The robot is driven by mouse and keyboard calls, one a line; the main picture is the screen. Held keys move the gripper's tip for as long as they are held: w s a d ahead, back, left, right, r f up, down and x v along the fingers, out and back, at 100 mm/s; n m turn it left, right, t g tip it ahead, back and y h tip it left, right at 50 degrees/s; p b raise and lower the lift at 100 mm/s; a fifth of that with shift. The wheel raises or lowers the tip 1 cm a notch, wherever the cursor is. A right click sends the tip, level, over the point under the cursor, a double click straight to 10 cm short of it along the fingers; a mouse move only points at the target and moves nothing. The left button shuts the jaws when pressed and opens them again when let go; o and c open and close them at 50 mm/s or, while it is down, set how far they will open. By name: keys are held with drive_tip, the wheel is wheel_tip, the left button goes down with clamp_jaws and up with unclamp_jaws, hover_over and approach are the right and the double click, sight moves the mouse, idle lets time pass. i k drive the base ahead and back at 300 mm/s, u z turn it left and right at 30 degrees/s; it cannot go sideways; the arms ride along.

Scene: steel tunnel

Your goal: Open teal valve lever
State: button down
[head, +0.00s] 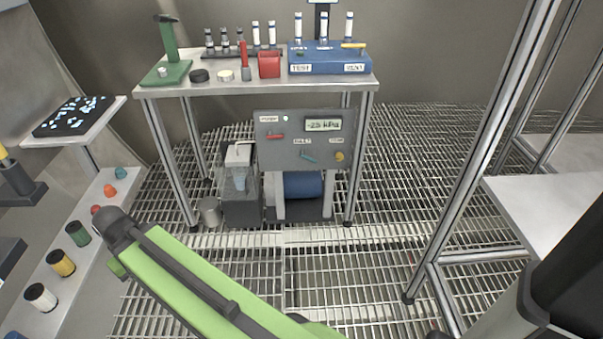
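The teal valve lever (308,157) is on the front of a grey control panel (290,148), in the middle of the head view. The lever is small and slopes slightly down to the right. A red lever (275,136) is above it to the left, and a yellow knob (339,156) is to its right. The panel's display (323,125) seems to read -25 kPa. The label above the teal lever is too small to read surely. My green arm crosses the lower left foreground, well apart from the panel. My gripper is not visible.
A pump unit (240,190) is left of the panel. A metal frame post (480,150) rises at right. Grating floor (350,260) before the panel is clear.

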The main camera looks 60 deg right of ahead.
sight(303, 155)
drive_tip(key=u, duration=0.05)
drive_tip(key=k, duration=0.15)
drive_tip(key=z, duration=3)
drive_tip(key=k, duration=0.8)
drive_tip(key=u, duration=3.5)
drive_tip(key=i, duration=0.15)
drive_tip(key=z, duration=1.6)
drive_tip(key=i, duration=0.95)
